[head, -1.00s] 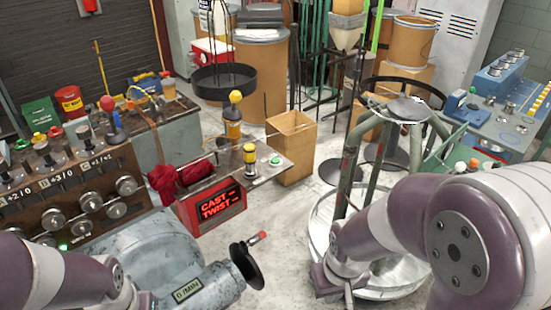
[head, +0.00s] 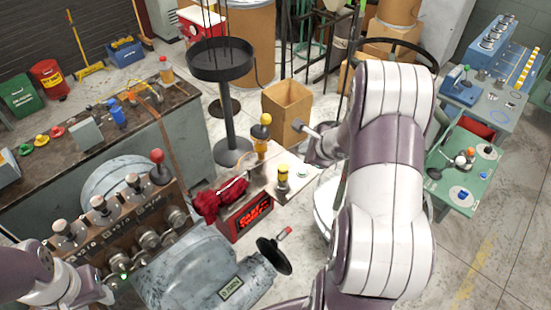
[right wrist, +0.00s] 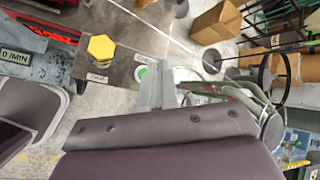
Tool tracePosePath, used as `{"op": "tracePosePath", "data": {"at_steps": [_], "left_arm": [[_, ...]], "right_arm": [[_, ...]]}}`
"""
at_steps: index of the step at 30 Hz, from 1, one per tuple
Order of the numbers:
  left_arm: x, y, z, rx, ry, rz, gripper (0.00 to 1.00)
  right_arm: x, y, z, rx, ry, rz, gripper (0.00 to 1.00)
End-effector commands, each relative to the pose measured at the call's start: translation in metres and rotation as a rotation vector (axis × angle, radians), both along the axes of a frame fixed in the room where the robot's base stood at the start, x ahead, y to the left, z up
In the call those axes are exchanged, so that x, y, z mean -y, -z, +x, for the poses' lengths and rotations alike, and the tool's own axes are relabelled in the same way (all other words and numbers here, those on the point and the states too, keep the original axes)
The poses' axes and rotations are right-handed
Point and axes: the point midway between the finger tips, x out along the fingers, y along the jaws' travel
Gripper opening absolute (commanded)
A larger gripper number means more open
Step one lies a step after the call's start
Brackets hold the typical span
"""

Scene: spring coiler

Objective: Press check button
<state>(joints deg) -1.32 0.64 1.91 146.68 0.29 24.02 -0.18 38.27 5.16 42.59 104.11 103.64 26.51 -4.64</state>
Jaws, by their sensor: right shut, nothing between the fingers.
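A green round button (head: 303,173) with a pale rim sits on the grey plate at the right end of the machine.
A taller yellow-topped post (head: 262,140) stands behind the plate. A red lit sign (head: 245,217) and red cloth (head: 217,199) are to the left. A black handwheel (head: 273,256) is in front. A cardboard box (head: 287,112) stands behind.

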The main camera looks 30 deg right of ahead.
Motion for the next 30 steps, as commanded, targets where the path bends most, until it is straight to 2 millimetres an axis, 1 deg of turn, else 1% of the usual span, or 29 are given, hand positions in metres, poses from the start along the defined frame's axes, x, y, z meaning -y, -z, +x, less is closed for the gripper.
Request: {"op": "tracePosePath", "data": {"at_steps": [3,5,16,20,30], "left_arm": [[0.0,0.001,0.0,0.0,0.0,0.0,0.42],[0.0,0.001,0.0,0.0,0.0,0.0,0.42],[0.0,0.002,0.0,0.0,0.0,0.0,0.42],[0.0,0.011,0.0,0.0,0.0,0.0,0.42],[0.0,0.042,0.0,0.0,0.0,0.0,0.42]], "right_arm": [[0.01,-0.008,0.01,0.044,0.075,0.021,0.0],[0.013,-0.01,0.012,0.058,0.1,0.029,0.0],[0.013,-0.009,0.013,0.062,0.105,0.03,0.0],[0.012,0.003,0.013,0.062,0.106,0.032,0.0],[0.012,0.054,0.012,0.061,0.105,0.032,0.0]]}}
